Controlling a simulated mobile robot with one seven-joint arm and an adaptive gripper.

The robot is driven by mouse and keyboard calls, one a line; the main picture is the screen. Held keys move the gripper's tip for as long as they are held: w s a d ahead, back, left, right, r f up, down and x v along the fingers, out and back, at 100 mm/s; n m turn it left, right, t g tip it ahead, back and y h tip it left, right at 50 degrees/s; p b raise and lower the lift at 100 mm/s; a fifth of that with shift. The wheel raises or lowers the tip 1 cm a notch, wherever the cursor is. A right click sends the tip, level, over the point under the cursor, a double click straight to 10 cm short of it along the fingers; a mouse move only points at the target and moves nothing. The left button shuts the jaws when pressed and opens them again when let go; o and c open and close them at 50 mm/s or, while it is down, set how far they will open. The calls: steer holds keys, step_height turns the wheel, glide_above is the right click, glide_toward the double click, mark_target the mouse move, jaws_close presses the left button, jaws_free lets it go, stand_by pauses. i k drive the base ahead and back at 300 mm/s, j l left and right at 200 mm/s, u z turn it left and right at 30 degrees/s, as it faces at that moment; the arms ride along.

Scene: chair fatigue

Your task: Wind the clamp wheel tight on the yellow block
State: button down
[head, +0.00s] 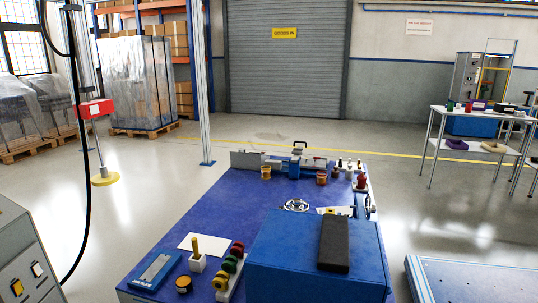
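A spoked silver handwheel (295,205) lies on the blue bench (215,210), just behind a large blue box. A second wheel (368,205) stands on edge at the bench's right side, partly hidden by the box. I cannot tell which one is the clamp wheel. A small pale and yellowish piece (328,210) shows between the wheels. It is too small and too covered to tell whether it is the yellow block. My gripper is not in view.
The blue box (290,252) with a dark pad (334,244) on top fills the bench's near right. Colored knobs (230,265) stand at its left. A grey cabinet (22,255) is at the left, a low blue platform (470,280) at the right.

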mark_target(297, 205)
steer(key=i+l, duration=0.55)
steer(key=i, duration=0.15)
steer(key=i+l+z, duration=0.1)
steer(key=i+l, duration=0.5)
steer(key=i, duration=0.1)
